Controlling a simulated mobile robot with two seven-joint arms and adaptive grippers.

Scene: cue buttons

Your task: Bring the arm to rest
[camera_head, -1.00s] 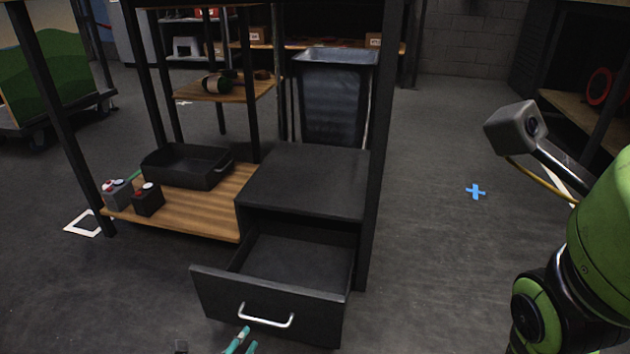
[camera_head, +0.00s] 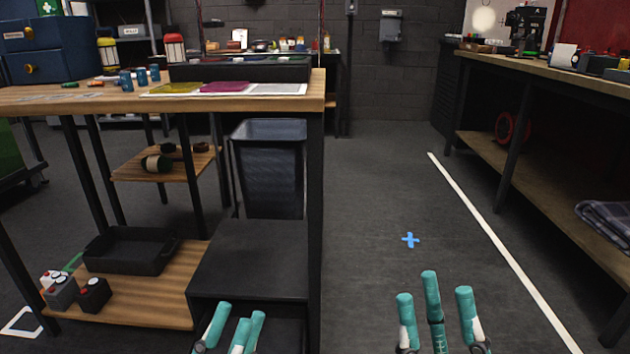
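My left gripper (camera_head: 236,326) is at the bottom of the head view, in front of the black drawer cabinet (camera_head: 250,260). Its teal fingertips point up and stand apart, with nothing between them. My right gripper (camera_head: 433,303) is to the right of it, over the grey floor. Its teal fingers are spread and empty. The cabinet's lower front is partly hidden by the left gripper and the frame's edge, so I cannot tell how its drawer stands. Cue button boxes (camera_head: 62,290) with red and white tops sit on the lower wooden shelf at the left.
A wooden worktable (camera_head: 110,98) with coloured sheets and blue cups stands at the left. A black tray (camera_head: 130,250) lies on its lower shelf. A dark bin (camera_head: 268,165) stands behind the cabinet. A second bench (camera_head: 570,82) is at the right. The floor between is clear, with a blue cross (camera_head: 410,240).

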